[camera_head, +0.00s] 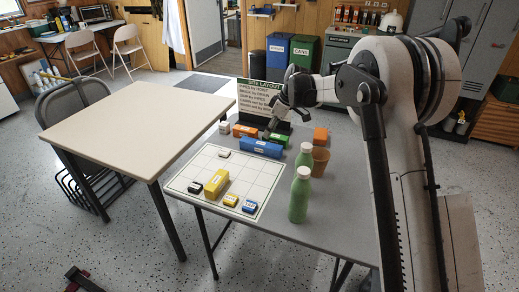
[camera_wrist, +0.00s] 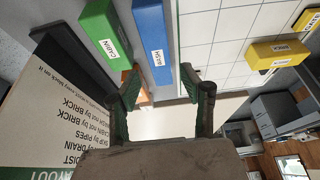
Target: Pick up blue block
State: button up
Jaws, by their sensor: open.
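A long blue block (camera_head: 260,147) with a white label lies at the back edge of the white grid board (camera_head: 190,168). The blue block also shows in the wrist view (camera_wrist: 152,30), its label reading WASH. My gripper (camera_head: 270,131) is just above and behind it in the head view, pointing down. In the wrist view my gripper (camera_wrist: 168,88) is open and empty, and the blue block's near end shows between the fingers. I cannot tell how far below the fingertips it lies. A smaller blue block (camera_head: 249,206) sits at the board's front corner.
A green block (camera_wrist: 106,30) lies beside the blue one, with an orange block (camera_head: 245,130) near. Yellow blocks (camera_head: 216,183) are on the board. A layout sign (camera_head: 262,98) stands behind. Green bottles (camera_head: 299,196) and a brown cup (camera_head: 321,160) stand to the right.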

aim_at(262, 143)
jog(key=x, duration=0.5)
jog(key=b+x, duration=0.1)
jog(key=x, duration=0.4)
jog(key=shift+w+f, duration=0.25)
jog(key=shift+f, duration=0.15)
grip_shut()
jog(key=shift+r, duration=0.1)
